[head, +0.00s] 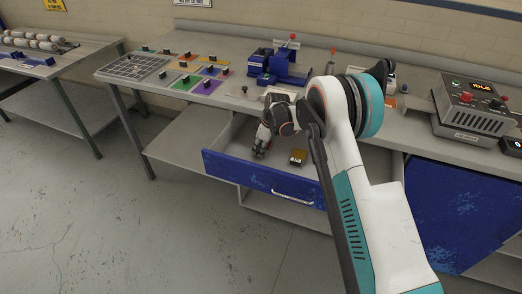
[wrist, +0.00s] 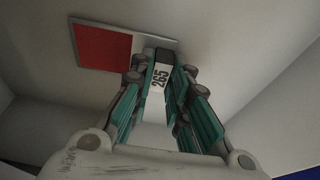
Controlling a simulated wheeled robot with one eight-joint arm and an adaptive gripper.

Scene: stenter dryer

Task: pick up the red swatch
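The red swatch (wrist: 103,48) is a flat red square on a pale plate, at the upper left of the wrist view. Its upright block, with a white label reading 265 (wrist: 159,76), stands between my fingertips. My gripper (wrist: 161,66) has its fingers close in on both sides of this block, with no clear gap, and looks shut on it. In the head view my gripper (head: 261,151) points down into the open blue-fronted drawer (head: 255,178). The red swatch cannot be made out there.
A yellow-brown swatch with a dark block (head: 298,157) lies in the drawer, right of my gripper. Several coloured swatches and a grey grid tray (head: 133,67) are on the bench. A blue device (head: 280,66) and a grey control box (head: 474,112) stand there too.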

